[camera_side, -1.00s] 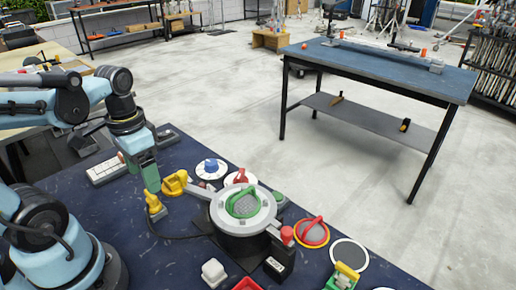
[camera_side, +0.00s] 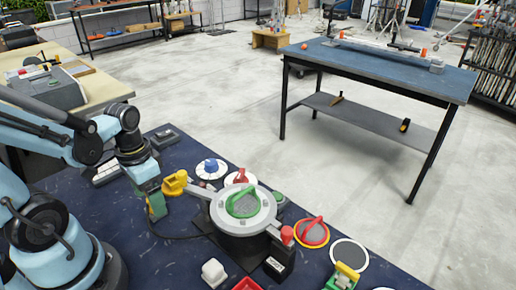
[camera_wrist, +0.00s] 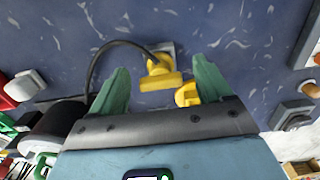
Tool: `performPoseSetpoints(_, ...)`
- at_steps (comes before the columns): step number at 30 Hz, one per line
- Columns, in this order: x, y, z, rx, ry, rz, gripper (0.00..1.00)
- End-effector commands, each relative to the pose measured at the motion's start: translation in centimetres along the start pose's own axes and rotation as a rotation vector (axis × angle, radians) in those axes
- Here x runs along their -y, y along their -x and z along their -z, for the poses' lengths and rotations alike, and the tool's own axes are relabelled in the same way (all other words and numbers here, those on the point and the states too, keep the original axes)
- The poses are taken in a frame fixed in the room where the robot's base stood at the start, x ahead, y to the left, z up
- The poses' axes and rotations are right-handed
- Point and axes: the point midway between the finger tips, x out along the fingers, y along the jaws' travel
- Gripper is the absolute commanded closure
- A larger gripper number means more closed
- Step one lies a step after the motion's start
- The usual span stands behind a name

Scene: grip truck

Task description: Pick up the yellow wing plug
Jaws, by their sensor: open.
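The yellow wing plug (camera_wrist: 160,79) shows in the wrist view as a T-shaped yellow piece with a black cable, in front of a small grey plate. My gripper (camera_wrist: 160,66) is open, with one green finger on each side of the plug in that view. I cannot tell whether the fingers touch it. In the side view my gripper (camera_side: 156,205) is low over the blue mat, and its fingers hide most of the plug.
A second yellow piece (camera_side: 174,183) stands close to my gripper; it also shows beside the right finger in the wrist view (camera_wrist: 187,94). A round fixture with a green handle (camera_side: 243,205) stands to the right. The black cable (camera_wrist: 93,62) curves close to the left finger.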

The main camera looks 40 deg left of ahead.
Motion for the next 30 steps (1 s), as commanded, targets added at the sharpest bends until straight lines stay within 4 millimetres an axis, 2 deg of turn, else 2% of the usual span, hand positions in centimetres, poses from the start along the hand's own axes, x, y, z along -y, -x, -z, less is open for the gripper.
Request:
performPoseSetpoints(9,0.0,-1.8,0.1,-0.003,-0.001,-0.001,0.21)
performPoseSetpoints(19,0.0,-2.0,0.0,-0.003,-0.001,-0.001,0.21)
performPoseSetpoints(30,0.0,-2.0,0.0,-0.003,-0.001,-0.001,0.76)
